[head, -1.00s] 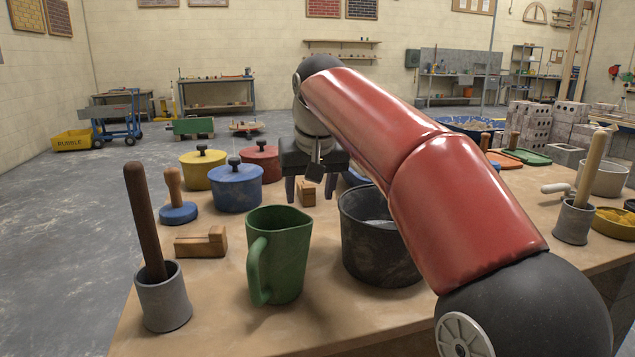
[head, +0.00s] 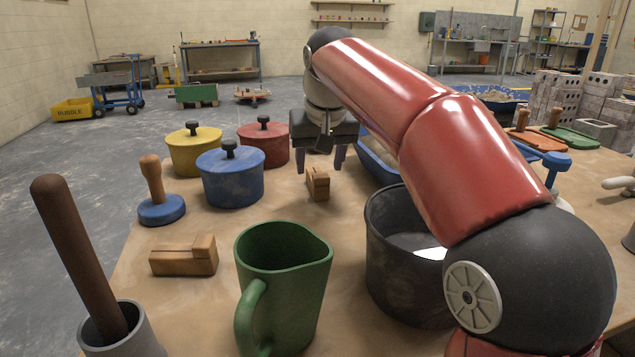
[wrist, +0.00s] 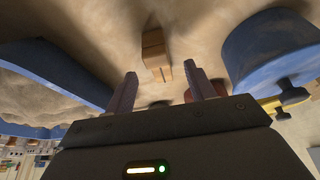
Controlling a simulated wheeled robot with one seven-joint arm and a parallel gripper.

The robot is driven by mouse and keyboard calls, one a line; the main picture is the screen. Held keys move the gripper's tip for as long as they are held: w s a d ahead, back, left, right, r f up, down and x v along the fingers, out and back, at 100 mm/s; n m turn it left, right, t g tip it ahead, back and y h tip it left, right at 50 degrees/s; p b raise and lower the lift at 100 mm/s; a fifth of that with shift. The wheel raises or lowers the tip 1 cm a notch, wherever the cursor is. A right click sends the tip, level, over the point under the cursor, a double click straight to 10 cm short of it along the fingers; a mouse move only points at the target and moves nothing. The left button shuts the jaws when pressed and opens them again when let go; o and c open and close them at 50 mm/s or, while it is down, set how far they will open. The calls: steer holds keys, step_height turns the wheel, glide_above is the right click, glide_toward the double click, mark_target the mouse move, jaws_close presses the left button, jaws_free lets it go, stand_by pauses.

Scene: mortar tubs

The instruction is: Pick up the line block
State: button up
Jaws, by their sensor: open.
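A small wooden line block (head: 317,184) with a notched end stands on the table, just in front of and below my gripper in the head view. My gripper (head: 320,166) points down with its two fingers apart and nothing between them. In the wrist view the line block (wrist: 156,55) lies beyond the open fingertips (wrist: 162,80), roughly centred between them and not touched. A second, similar wooden block (head: 183,256) lies nearer the front left of the table.
Blue (head: 230,178), red (head: 264,146) and yellow (head: 193,152) lidded pots stand left of my gripper. A blue tub (head: 378,160) is close on the right. A black bucket (head: 400,260) and green jug (head: 282,285) stand in front.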

mark_target(320, 174)
steer(key=x, duration=0.5)
steer(key=shift+s+d+f+b, duration=0.15)
steer(key=shift+b, duration=0.2)
steer(key=shift+c, duration=0.4)
steer(key=c, duration=1)
